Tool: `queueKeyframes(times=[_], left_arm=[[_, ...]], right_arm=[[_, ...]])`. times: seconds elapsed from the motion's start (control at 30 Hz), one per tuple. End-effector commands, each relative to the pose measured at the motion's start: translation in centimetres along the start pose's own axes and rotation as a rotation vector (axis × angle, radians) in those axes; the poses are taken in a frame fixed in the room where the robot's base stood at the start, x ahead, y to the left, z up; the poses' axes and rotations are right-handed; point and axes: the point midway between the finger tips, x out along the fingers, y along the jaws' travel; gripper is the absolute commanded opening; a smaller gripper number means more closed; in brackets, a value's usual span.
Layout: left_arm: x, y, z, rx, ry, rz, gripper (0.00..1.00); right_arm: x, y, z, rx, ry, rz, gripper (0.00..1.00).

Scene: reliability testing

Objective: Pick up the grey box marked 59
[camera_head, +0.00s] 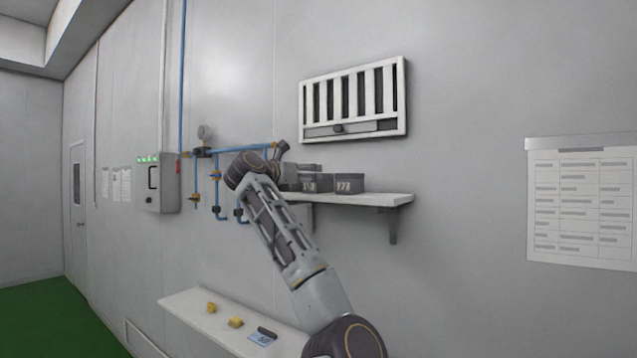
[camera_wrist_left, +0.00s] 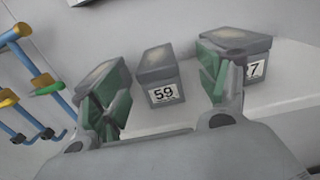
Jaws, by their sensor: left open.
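The grey box marked 59 (camera_wrist_left: 157,76) stands on a white shelf in the left wrist view, between and beyond the two fingers of my left gripper (camera_wrist_left: 160,88). The fingers are apart, with green pads, and nothing is held between them. In the head view my left gripper (camera_head: 300,172) is at the wall shelf (camera_head: 385,199), beside the dark grey boxes there; which one bears 59 cannot be read in that view. My right gripper is not in view.
Another grey box (camera_wrist_left: 242,45) stands to the right, its label ending in 7, partly behind the right finger. A further grey box (camera_wrist_left: 103,75) is at the left finger. Blue pipes (camera_wrist_left: 37,75) run at the left. A lower shelf (camera_head: 190,301) holds small yellow items.

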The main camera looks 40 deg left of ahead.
Motion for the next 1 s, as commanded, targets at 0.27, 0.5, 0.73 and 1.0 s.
queueKeyframes(times=[0.27,0.5,0.73,1.0], left_arm=[[3.2,0.0,0.1,0.000,0.001,-0.002,0.75],[4.0,0.0,0.0,-0.001,0.000,-0.001,0.75],[3.9,0.0,0.0,-0.001,0.000,-0.001,0.75],[4.9,0.2,0.0,-0.001,0.002,0.000,0.75]], right_arm=[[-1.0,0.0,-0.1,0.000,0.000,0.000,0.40],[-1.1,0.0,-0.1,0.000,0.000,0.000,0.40],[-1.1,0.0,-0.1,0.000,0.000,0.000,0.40],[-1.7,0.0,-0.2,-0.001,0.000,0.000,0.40]])
